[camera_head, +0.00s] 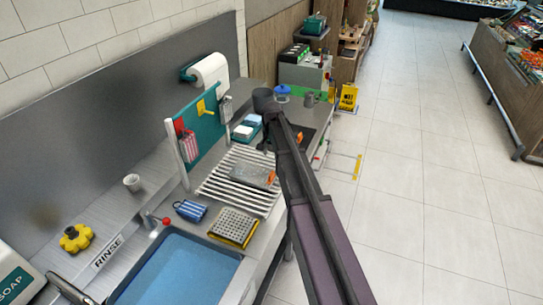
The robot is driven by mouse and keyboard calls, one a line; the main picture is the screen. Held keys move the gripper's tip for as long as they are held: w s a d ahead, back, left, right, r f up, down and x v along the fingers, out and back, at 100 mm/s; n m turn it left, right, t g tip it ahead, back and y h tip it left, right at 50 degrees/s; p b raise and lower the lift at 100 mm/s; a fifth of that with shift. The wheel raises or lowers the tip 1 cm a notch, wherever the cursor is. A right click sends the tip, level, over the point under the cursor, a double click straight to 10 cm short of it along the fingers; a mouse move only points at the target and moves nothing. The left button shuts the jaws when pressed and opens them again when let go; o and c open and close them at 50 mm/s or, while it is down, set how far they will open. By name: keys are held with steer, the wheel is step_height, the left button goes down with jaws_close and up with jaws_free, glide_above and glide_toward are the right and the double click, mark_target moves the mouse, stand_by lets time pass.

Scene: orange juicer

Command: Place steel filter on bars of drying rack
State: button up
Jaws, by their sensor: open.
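The drying rack (222,187) is a set of pale parallel bars beside the sink. A flat grey steel piece (250,173) with an orange end, which looks like the steel filter, lies on its bars. My arm reaches in from the lower right, and my gripper (267,143) hangs from its far end, above and just beyond the grey piece. The gripper is open and looks apart from it. The fingers are small and dark here, and my arm hides part of the rack's right side.
A perforated plate on a yellow base (234,225) and a blue striped item (190,210) stand in front of the rack. The blue-floored sink (180,272) is nearer. A teal board (203,128) with hanging tools rises behind the rack.

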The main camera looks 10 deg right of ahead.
steer(key=s+a+n, duration=0.3)
steer(key=s+n, duration=0.4)
steer(key=s, duration=2.2)
step_height(320, 180, down, 6)
steer(key=b, duration=0.6)
steer(key=shift+a, duration=0.1)
steer(key=shift+r, duration=0.1)
